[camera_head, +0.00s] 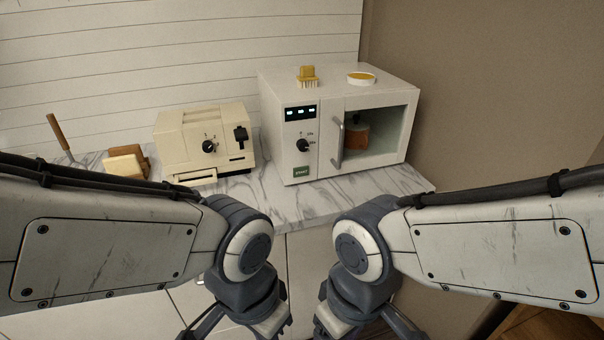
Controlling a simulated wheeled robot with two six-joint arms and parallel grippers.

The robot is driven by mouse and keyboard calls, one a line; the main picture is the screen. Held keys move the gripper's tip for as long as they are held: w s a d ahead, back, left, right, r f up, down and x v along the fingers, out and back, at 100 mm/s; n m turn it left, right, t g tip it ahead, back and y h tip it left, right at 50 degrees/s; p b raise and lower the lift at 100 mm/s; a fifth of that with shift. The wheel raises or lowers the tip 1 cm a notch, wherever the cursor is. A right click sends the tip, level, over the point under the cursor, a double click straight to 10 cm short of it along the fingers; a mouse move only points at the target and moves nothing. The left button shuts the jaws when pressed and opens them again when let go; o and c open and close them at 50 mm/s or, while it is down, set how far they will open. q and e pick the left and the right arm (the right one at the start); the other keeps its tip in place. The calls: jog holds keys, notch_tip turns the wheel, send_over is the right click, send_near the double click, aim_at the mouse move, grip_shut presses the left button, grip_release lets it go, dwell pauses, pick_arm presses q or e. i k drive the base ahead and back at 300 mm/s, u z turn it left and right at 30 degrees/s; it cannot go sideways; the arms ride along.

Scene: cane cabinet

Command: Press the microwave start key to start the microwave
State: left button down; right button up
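A white microwave (284,125) stands on the marble counter, right of centre. My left arm comes in from the left and my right arm from the right, both in front of and below the counter edge. Their grippers point down at the bottom edge of the picture; the fingertips are cut off. Neither touches the microwave.
A cream toaster (190,137) with a dial stands left of the microwave. Bread slices (124,165) and a wooden-handled tool (58,136) are further left. The counter before the start key is clear.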

aim_at(301, 171)
jog(key=z, duration=2.7)
jog(key=k, duration=0.95)
jog(key=u, duration=2.1)
jog(key=i, duration=0.5)
